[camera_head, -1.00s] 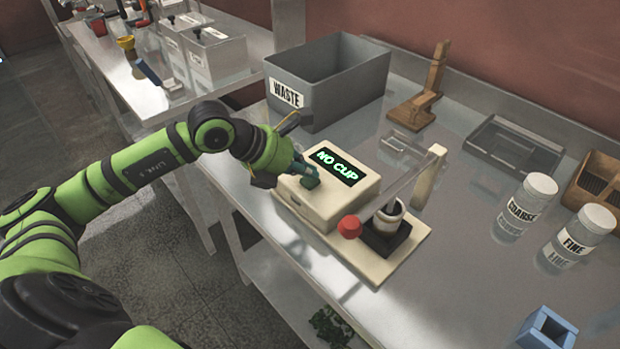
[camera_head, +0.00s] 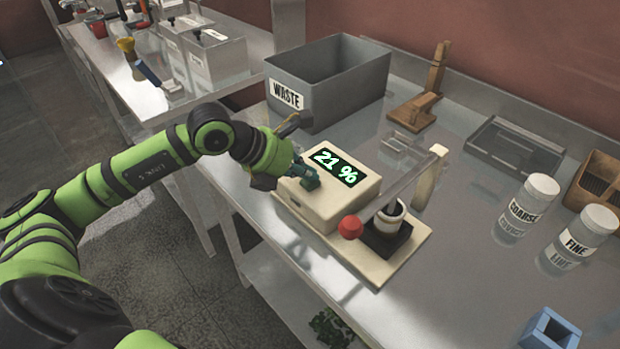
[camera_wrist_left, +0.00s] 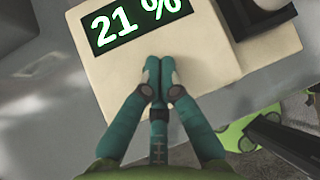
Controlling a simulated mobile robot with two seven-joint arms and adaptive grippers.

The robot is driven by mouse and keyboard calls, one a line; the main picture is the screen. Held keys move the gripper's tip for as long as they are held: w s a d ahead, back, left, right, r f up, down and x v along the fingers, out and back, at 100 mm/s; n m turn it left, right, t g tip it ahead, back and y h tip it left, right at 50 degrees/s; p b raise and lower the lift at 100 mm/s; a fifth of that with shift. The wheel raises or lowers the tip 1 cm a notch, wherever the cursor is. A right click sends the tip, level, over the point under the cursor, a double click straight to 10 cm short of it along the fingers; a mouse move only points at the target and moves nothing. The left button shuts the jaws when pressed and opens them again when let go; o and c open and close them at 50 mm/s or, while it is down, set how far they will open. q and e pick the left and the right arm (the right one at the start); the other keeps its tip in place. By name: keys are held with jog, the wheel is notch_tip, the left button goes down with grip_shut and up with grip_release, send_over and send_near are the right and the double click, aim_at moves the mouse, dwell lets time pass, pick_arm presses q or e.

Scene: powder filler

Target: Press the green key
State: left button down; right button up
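The powder filler (camera_head: 318,208) is a cream box on a base plate, with a display (camera_head: 337,167) that reads "21 %" in green. The display also shows in the left wrist view (camera_wrist_left: 130,22). My left gripper (camera_head: 311,182) is over the top of the box, just in front of the display. In the left wrist view its teal fingertips (camera_wrist_left: 159,68) are together with nothing between them. They hide the spot below them; I see no green key, and cannot tell whether they touch it. My right gripper is not in view.
A lever with a red knob (camera_head: 350,227) and a dark holder with a white cup (camera_head: 390,215) stand right of the box. A grey waste bin (camera_head: 340,85) is behind. Jars marked coarse (camera_head: 526,205) and fine (camera_head: 577,238) stand at right.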

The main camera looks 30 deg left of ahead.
aim_at(306, 182)
pick_arm(q)
jog(key=shift+r+p, duration=0.3)
jog(key=shift+r, duration=0.45)
jog(key=shift+r+p, duration=1.5)
jog(key=shift+r, duration=1.05)
jog(key=shift+f, duration=0.1)
